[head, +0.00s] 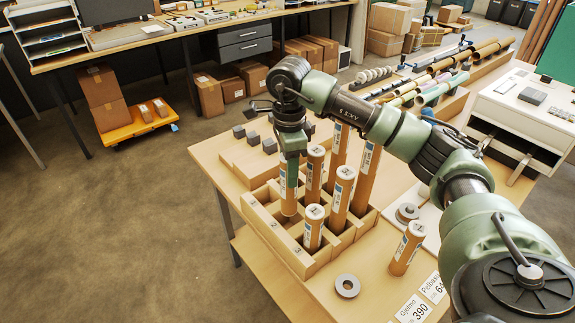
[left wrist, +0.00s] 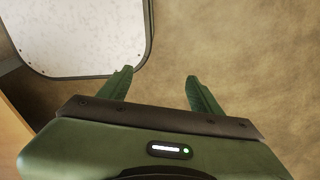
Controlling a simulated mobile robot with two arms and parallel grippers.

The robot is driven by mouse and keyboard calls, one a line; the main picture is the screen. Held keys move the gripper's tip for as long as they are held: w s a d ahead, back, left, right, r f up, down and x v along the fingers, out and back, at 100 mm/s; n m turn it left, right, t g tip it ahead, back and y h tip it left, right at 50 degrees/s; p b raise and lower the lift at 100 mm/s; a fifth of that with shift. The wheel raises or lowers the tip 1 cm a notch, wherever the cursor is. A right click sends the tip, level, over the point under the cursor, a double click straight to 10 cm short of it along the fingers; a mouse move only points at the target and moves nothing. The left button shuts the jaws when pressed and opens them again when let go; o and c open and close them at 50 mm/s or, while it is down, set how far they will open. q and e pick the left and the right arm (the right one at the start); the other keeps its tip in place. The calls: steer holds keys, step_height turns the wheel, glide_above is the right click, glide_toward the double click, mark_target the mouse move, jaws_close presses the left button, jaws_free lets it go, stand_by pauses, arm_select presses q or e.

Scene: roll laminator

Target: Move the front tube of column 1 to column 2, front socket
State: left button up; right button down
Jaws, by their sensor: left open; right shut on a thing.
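My right gripper (head: 290,157) points down over the wooden rack (head: 330,258) and is shut on the upper part of a brown tube (head: 289,200) with a white and blue label. The tube hangs upright; its lower end shows over the rack's left part, and I cannot tell how far it is above the sockets. Several other capped brown tubes stand upright in the rack, including a short one (head: 313,230) at the front and a taller one (head: 341,193) behind it. Number labels mark the rack's front left side. My left gripper (left wrist: 160,76) is open and empty in the left wrist view.
A loose tube (head: 408,250) stands tilted right of the rack. A grey ring (head: 347,286) lies on the table in front, another (head: 406,213) to the right. Dark blocks (head: 254,138) sit behind the rack. The left wrist view shows floor and a pale panel (left wrist: 80,35).

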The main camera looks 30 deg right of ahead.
mark_target(288, 197)
step_height(288, 197, down, 7)
steer(key=b, duration=0.4)
steer(key=shift+a+f, duration=0.1)
steer(key=shift+f, duration=0.1)
arm_select(q)
steer(key=shift+s+d+f+b, duration=0.15)
steer(key=shift+s+f+b, duration=0.1)
steer(key=shift+f, duration=1.1)
steer(key=shift+s+d+f+b, duration=0.1)
steer(key=shift+f+b, duration=0.15)
steer(key=shift+f, duration=1.1)
arm_select(e)
steer(key=shift+f, duration=0.55)
arm_select(q)
steer(key=shift+f, duration=0.15)
arm_select(e)
steer(key=shift+f, duration=0.2)
steer(key=shift+f+b, duration=0.25)
steer(key=shift+b, duration=0.15)
arm_select(q)
steer(key=shift+f, duration=0.2)
arm_select(e)
steer(key=c, duration=0.8)
jaws_free()
steer(key=shift+r, duration=0.1)
